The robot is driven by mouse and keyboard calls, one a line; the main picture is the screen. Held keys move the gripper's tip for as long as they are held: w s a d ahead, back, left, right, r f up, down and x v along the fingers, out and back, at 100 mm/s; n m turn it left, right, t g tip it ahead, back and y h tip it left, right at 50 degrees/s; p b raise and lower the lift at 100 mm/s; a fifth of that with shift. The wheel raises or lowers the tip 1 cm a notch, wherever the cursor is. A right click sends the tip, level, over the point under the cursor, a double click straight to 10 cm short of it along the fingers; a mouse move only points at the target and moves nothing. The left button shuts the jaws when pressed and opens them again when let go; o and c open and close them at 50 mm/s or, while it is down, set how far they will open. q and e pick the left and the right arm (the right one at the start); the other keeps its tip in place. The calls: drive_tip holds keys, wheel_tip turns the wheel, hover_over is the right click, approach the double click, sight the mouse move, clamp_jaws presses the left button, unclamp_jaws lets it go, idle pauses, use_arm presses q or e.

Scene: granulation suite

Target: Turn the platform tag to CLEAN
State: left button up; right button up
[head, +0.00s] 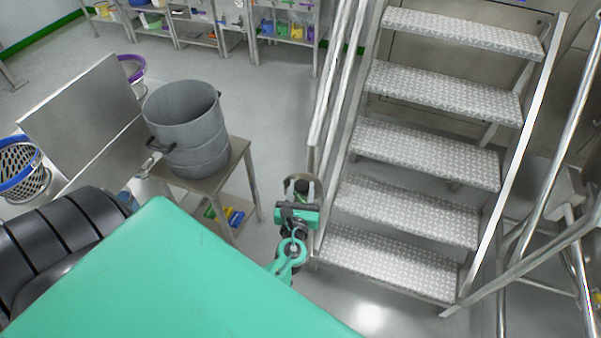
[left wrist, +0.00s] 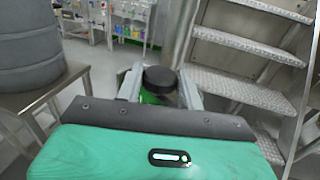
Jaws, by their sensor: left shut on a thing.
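My left gripper (head: 301,190) is low beside the left rail of the metal stairs (head: 412,205), shut on a small round piece. In the left wrist view this piece, which I take to be the platform tag (left wrist: 160,79), has a black round top with green showing below it, between the two fingers. A pale disc edge shows around the fingertips in the head view. No lettering on the tag can be read, and most of it is hidden by the gripper. My right gripper is not in view.
A grey drum (head: 187,128) stands on a steel table (head: 228,165) left of the gripper. Blue and yellow items (head: 228,215) lie on its lower shelf. Handrails (head: 338,75) rise along the stairs. Shelving (head: 290,30) stands at the back. Floor between table and stairs is clear.

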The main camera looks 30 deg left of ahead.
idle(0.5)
use_arm(q)
drive_tip(key=o, duration=1)
drive_tip(key=shift+s+d+f, duration=0.1)
drive_tip(key=shift+s+d, duration=0.15)
drive_tip(key=shift+s, duration=0.15)
drive_tip(key=shift+b+v, duration=1.95)
drive_tip(key=shift+v, duration=4.5)
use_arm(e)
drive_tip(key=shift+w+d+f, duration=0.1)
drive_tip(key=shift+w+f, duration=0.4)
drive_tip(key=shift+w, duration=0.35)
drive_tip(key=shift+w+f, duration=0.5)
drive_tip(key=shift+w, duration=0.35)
